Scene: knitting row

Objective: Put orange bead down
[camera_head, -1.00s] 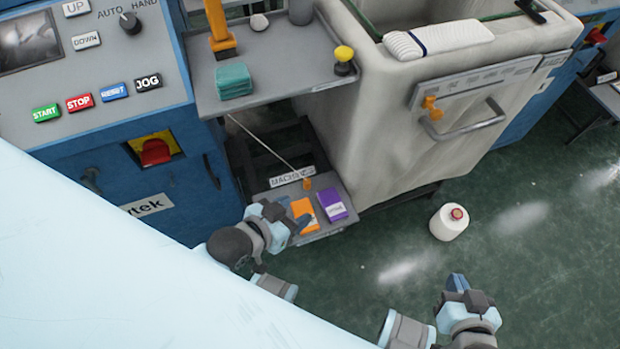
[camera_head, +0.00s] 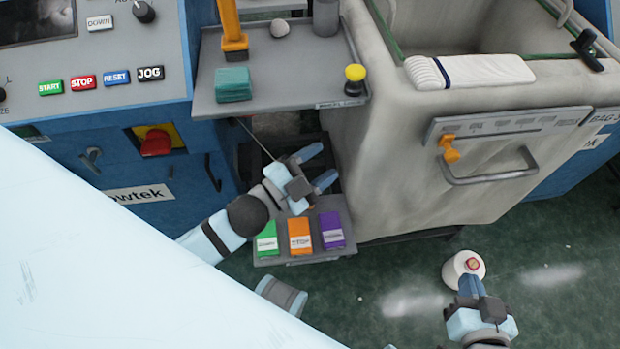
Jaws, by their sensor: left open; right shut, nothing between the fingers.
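The orange bead is not visible now. The thin pale cord (camera_head: 258,141) runs down from under the grey shelf and passes out of sight behind my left gripper, where the bead's end is hidden. My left gripper (camera_head: 318,166) is open, its two blue fingers spread apart above the back of the small low tray. I see nothing held between them. My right gripper (camera_head: 468,280) is shut and empty at the lower right, overlapping the white yarn cone (camera_head: 453,266) in the picture; I cannot tell whether they touch.
The low tray (camera_head: 289,257) carries green (camera_head: 267,238), orange (camera_head: 300,236) and purple (camera_head: 332,229) packets. The grey shelf (camera_head: 290,93) overhangs behind. The pale bin (camera_head: 385,170) stands close right, with a protruding handle (camera_head: 490,178). The green floor around the cone is mostly clear.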

